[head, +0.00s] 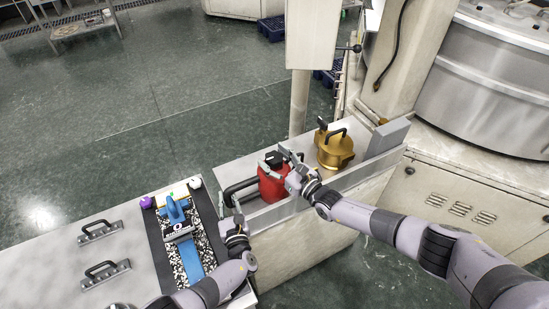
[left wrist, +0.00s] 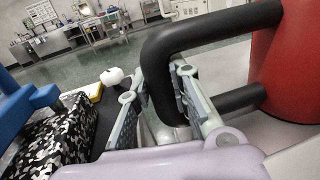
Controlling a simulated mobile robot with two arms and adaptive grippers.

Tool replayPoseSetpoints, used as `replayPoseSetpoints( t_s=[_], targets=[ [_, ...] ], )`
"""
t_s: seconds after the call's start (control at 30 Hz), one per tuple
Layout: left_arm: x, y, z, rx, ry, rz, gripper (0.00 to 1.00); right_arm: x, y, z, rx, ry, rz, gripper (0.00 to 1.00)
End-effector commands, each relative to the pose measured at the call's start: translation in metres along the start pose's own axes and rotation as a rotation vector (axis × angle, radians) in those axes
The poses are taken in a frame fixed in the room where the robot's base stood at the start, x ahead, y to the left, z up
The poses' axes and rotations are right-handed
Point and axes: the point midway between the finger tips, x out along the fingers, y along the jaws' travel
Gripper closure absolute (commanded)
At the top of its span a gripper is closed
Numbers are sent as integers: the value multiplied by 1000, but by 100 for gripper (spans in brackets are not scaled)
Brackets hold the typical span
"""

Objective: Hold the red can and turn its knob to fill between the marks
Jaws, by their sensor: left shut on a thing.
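The red can (head: 272,189) stands upright on a light grey ledge, with a black cap or knob (head: 274,158) on top. Its black loop handle (head: 236,188) sticks out to the left. My left gripper (head: 230,208) is at this handle; in the left wrist view the gripper (left wrist: 158,88) has its fingers on either side of the handle (left wrist: 160,62) and is shut on it. The red can's side (left wrist: 284,65) fills that view's right edge. My right gripper (head: 291,165) is at the can's upper right, close to the knob; its finger opening is unclear. No fill marks can be made out.
A brass pot (head: 335,150) with a black handle stands right of the can, near a grey block (head: 389,136). A bench at left holds a blue tool (head: 178,216) on a black-and-white patterned surface, a purple knob (head: 146,202) and a white knob (head: 195,182). A post rises behind the ledge.

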Motion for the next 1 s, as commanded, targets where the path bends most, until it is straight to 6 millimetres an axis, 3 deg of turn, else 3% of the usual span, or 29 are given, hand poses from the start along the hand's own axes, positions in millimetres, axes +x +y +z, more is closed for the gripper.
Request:
replayPoseSetpoints(
  t_s=[0.53, 1.0],
  targets=[
    [0, 0, 0, 0, 1, 0, 100, 0, 0, 0, 0, 0, 0, 80],
    [0, 0, 0, 0, 1, 0, 100, 1, 4, 0, 8, -6, -123, 81]
  ],
)
